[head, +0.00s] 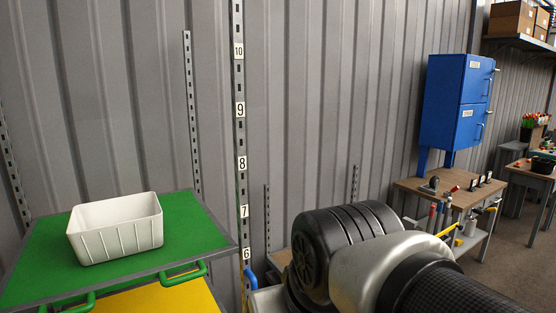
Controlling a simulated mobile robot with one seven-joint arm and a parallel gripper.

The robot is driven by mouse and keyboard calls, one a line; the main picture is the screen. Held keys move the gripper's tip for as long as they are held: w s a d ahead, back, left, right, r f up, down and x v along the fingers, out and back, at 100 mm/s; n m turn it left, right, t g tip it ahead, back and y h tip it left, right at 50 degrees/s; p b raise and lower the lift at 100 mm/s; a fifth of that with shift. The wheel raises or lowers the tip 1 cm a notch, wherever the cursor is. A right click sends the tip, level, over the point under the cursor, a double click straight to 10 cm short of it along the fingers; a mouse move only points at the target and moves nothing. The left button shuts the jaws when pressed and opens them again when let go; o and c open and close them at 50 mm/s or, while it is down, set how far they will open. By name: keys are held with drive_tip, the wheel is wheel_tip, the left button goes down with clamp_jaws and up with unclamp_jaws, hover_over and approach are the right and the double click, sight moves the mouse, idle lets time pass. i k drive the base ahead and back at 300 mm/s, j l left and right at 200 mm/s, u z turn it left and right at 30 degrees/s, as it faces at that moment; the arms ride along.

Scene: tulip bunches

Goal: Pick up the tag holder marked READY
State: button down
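I cannot make out a tag holder marked READY. Small dark upright pieces with pale faces (474,184) stand on the wooden workbench (413,187) at the right, but any writing on them is too small to read. My gripper is not in view. Parts of my own arm fill the lower middle and hide what lies behind them.
A white bin (115,237) stands on a green-topped table (195,220) at the left. A blue cabinet (445,105) stands behind the workbench. Tools hang at the bench's front. Tulip bunches (536,119) show at the far right. Some floor between the right-hand benches is clear.

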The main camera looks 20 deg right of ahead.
sight(489, 173)
drive_tip(key=z, duration=2)
drive_tip(key=i+l+z, duration=0.15)
drive_tip(key=i, duration=0.2)
drive_tip(key=i+l+z, duration=0.15)
drive_tip(key=i, duration=0.2)
drive_tip(key=i+z, duration=0.3)
drive_tip(key=i, duration=1.25)
drive_tip(key=i+l, duration=0.1)
drive_tip(key=i, duration=1.55)
drive_tip(key=i+u, duration=0.3)
drive_tip(key=i, duration=1.35)
drive_tip(key=i+u, duration=0.2)
drive_tip(key=i, duration=0.3)
drive_tip(key=i+l+u, duration=0.15)
drive_tip(key=i, duration=0.3)
drive_tip(key=i+l+u, duration=0.2)
drive_tip(key=i, duration=0.3)
drive_tip(key=i+u, duration=0.2)
drive_tip(key=u, duration=0.2)
drive_tip(key=i+j+u, duration=0.1)
drive_tip(key=u, duration=0.35)
drive_tip(key=i+l+u, duration=0.1)
drive_tip(key=i+u, duration=0.15)
drive_tip(key=u, duration=0.15)
drive_tip(key=i+l+u, duration=0.1)
drive_tip(key=u, duration=0.3)
drive_tip(key=i, duration=0.1)
